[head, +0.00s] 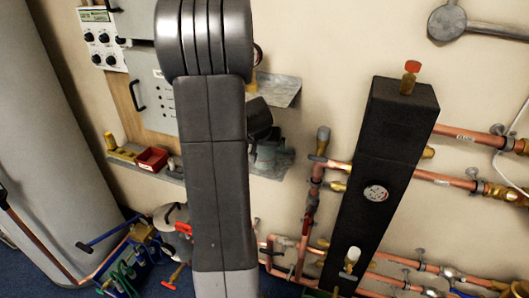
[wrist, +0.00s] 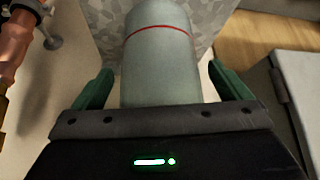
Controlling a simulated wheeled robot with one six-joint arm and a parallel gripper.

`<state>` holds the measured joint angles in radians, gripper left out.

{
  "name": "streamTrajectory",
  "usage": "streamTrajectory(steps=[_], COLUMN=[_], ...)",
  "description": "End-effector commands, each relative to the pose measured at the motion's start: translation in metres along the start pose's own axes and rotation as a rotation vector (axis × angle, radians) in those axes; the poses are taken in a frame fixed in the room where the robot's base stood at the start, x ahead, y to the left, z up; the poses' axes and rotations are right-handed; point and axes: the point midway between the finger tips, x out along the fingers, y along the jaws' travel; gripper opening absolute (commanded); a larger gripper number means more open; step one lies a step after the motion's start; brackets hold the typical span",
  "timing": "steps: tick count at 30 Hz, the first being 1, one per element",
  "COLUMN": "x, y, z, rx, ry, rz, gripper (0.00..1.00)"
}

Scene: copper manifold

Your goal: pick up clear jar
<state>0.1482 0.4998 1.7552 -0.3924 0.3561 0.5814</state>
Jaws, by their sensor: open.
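The clear jar (wrist: 160,60) is a pale grey-green cylinder with a thin red line around it, in the upper middle of the wrist view. My gripper (wrist: 161,88) is open, with one green finger on each side of the jar. A narrow gap shows between each finger and the jar, so the fingers do not visibly press on it. The jar's near end is hidden behind the gripper body. In the head view my arm covers much of this area, and the jar cannot be told clearly from the greenish shapes beside the arm.
A speckled metal shelf (wrist: 105,22) lies behind the jar. A grey box (wrist: 297,85) stands close at right and a copper pipe (wrist: 12,45) at left.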

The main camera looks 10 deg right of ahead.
Motion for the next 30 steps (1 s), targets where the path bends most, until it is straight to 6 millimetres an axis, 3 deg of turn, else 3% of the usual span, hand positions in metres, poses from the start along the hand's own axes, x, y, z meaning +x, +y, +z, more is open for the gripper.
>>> streamTrajectory(steps=[5,12,30], x=[-0.0002,-0.0004,-0.0052], y=[0.0000,0.0000,-0.0002], z=[-0.0003,-0.0003,-0.0046], rx=[0.000,0.000,-0.002], ry=[0.001,0.001,0.003], rz=[0.000,0.000,-0.001], gripper=[0.95,0.48,0.47])
